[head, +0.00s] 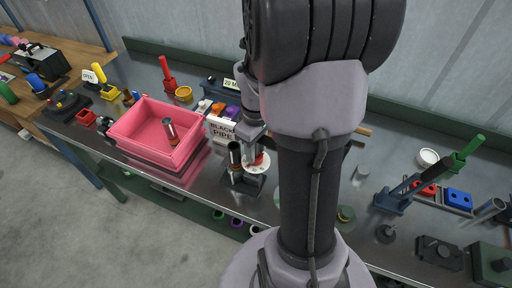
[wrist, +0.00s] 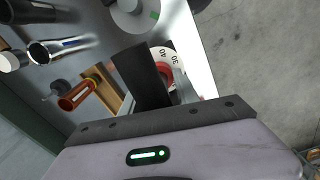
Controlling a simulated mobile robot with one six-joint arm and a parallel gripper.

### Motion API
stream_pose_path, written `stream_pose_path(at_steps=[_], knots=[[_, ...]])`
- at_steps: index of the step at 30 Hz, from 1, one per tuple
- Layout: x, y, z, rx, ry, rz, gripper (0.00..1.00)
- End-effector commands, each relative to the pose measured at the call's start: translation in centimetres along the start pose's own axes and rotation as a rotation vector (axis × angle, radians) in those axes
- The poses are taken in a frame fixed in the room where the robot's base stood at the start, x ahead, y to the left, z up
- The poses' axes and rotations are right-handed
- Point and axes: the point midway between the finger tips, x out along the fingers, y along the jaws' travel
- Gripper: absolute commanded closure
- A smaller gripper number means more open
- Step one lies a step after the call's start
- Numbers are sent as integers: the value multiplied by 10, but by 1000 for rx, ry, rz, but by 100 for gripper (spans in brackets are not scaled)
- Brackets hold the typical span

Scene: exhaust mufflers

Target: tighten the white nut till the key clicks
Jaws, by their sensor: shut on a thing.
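My gripper (head: 252,130) is low over the bench, beside a dark fixture (head: 243,183) with an upright dark pipe (head: 235,154). In the wrist view a dark finger (wrist: 141,75) covers part of a red round part (wrist: 164,72), which my gripper is shut on; it looks like the key's handle. Behind it is a white dial (wrist: 177,53) with the numbers 30 and 40. In the head view the white dial (head: 262,168) shows just under the gripper, with a bit of red at it. I cannot make out the white nut; the gripper and dial may hide it.
A pink bin (head: 125,129) with a metal cylinder (head: 170,130) inside stands left of the gripper. A "BLACK PIPE" sign (head: 221,131) stands close beside the gripper. My arm hides the bench's middle.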

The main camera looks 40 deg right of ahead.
Motion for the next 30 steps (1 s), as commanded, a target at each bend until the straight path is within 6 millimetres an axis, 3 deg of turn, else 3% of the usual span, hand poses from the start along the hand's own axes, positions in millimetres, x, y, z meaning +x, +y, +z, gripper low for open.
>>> stream_pose_path(at_steps=[30], knots=[[17,0,0,1,0,0,100]])
